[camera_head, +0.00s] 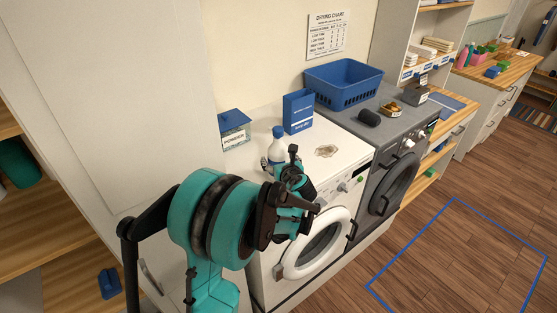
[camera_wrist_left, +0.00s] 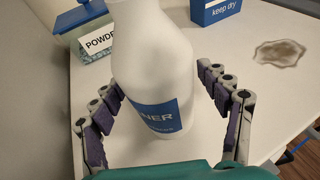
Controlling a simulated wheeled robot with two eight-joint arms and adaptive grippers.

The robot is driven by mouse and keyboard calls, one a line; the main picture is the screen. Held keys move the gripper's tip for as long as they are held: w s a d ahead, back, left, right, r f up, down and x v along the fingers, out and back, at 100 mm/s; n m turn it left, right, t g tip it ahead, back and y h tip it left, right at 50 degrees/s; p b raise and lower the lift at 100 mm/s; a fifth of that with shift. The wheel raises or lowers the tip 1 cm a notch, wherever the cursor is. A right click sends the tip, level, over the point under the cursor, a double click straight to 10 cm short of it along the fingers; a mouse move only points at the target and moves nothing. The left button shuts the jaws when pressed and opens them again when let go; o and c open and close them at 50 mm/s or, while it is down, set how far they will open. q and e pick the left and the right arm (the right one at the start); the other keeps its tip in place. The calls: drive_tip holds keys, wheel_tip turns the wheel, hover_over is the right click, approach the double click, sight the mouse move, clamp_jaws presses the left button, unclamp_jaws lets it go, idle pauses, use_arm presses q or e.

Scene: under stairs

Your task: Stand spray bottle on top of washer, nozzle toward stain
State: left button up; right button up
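The white spray bottle (camera_head: 276,148) with a blue top stands upright at the left of the white washer's (camera_head: 352,157) top. In the left wrist view the bottle (camera_wrist_left: 150,60) shows a blue label ending in "NER"; its top is cut off, so the nozzle's direction cannot be told. My left gripper (camera_head: 291,170) is open, with its fingers (camera_wrist_left: 165,110) on both sides of the bottle and a gap at the right. The grey-brown stain (camera_head: 326,151) lies on the washer top, right of the bottle; it also shows in the left wrist view (camera_wrist_left: 280,53). My right gripper is out of view.
A blue-lidded powder box (camera_head: 234,131) and a blue "keep dry" carton (camera_head: 298,112) stand behind the bottle. A blue basket (camera_head: 343,86) and small items sit on the grey dryer (camera_head: 392,122) at the right. The washer top around the stain is clear.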

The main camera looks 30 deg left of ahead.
use_arm(q)
drive_tip(key=shift+r, duration=0.15)
drive_tip(key=shift+s+d+r, duration=0.15)
drive_tip(key=shift+s+d, duration=0.05)
drive_tip(key=v, duration=1.1)
drive_tip(key=s+d+f+n+g+h, duration=0.1)
drive_tip(key=s+d+n+h, duration=0.2)
drive_tip(key=s+n, duration=0.4)
drive_tip(key=s+d+f+n+h, duration=0.2)
drive_tip(key=s+d+n, duration=0.4)
drive_tip(key=n, duration=0.5)
drive_tip(key=s+d+f+n+g+h+p, duration=0.1)
drive_tip(key=s+d+n+h, duration=0.3)
drive_tip(key=s+n, duration=0.4)
drive_tip(key=shift+d+n+g+h, duration=0.3)
drive_tip(key=shift+d+n+h, duration=0.1)
drive_tip(key=shift+n, duration=0.1)
drive_tip(key=shift+f, duration=0.25)
